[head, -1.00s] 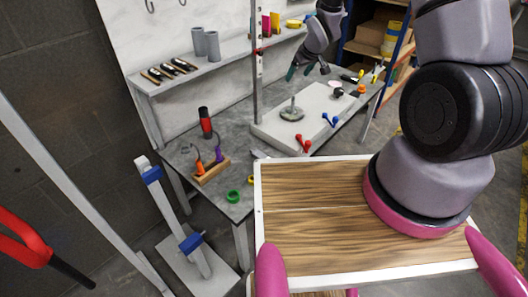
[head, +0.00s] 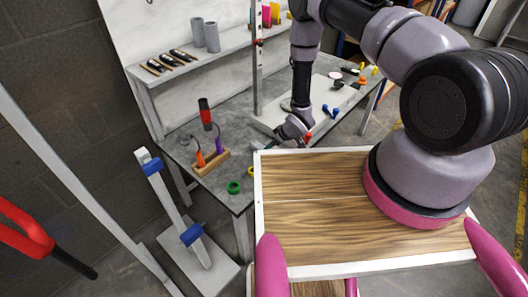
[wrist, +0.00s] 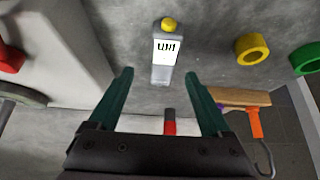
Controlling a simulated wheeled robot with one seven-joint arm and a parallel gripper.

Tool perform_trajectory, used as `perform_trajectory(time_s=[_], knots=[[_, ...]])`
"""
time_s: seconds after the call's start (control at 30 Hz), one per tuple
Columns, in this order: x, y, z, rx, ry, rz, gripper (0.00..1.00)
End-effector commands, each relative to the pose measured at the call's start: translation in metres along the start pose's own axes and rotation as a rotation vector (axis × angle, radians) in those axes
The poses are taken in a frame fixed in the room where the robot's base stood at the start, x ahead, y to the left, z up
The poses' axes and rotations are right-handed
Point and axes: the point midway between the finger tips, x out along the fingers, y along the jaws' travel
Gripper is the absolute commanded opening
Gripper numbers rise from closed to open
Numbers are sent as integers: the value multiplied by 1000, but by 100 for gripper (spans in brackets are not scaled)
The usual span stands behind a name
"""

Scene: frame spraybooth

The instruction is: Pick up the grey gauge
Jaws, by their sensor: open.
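The grey gauge (wrist: 164,60), a slim device with a white display and a yellow knob, lies on the grey bench top in the wrist view. My gripper (wrist: 158,76) is open, its two green fingers apart and empty. In the wrist picture the gauge's near end appears just beyond and between the fingertips, with nothing touching it that I can see. In the head view my gripper (head: 285,143) is low over the bench by the white slab's front corner, and the gauge there is too small and covered to make out well.
A white slab (wrist: 65,45) lies left of the gauge in the wrist view. A yellow ring (wrist: 252,48), a green ring (wrist: 305,60) and a wooden block (wrist: 238,97) with tools lie to the right. A red-and-black bottle (head: 205,115) stands farther back on the bench.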

Motion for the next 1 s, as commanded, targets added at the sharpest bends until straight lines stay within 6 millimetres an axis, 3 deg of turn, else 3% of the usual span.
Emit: perform_trajectory(time_s=[0.17,0.43,0.77,0.9,0.97,1.0], knots=[[13,-2,-1,-2,0,-1,82],[51,-5,-5,-1,-1,1,82],[58,-5,-6,0,0,2,82],[58,-5,-6,0,0,2,29],[58,-4,-6,0,0,2,6],[58,-4,-6,0,0,2,0]])
